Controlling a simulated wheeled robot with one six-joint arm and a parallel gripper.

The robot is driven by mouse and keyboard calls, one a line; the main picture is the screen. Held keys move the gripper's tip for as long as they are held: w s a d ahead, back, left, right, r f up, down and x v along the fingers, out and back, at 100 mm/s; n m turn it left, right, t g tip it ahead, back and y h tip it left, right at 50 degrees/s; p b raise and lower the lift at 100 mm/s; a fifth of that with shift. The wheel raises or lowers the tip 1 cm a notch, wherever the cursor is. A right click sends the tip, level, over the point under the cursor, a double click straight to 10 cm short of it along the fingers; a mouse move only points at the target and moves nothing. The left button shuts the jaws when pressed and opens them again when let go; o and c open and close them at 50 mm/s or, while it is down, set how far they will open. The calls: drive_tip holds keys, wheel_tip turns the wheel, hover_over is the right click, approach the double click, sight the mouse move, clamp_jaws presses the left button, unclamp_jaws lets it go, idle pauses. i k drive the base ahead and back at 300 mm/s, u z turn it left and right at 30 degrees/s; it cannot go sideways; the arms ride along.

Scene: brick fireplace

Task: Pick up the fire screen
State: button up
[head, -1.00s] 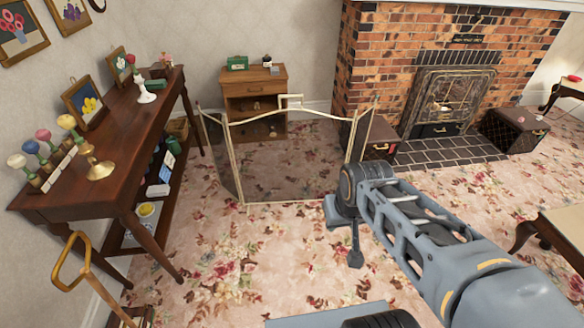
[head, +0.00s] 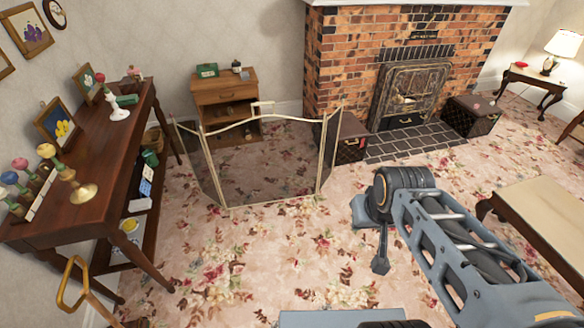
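The fire screen (head: 262,165) stands upright on the floral carpet, left of centre in the head view. It has three see-through dark mesh panels in a thin gold frame, with its side panels angled. A small gold handle (head: 262,106) rises from the top middle. My gripper (head: 372,236) is at the end of my arm, to the right of the screen and nearer to me, apart from it. Only small grey parts of it show below the wrist, so its opening is unclear. Nothing is seen held in it.
A small wooden cabinet (head: 226,90) stands behind the screen. A long wooden side table (head: 95,150) with ornaments is at left. A low table (head: 545,215) is at right. Open carpet lies in front of the screen.

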sight(274, 158)
drive_tip(key=z, duration=0.25)
drive_tip(key=i, duration=2.7)
drive_tip(key=u, duration=3.75)
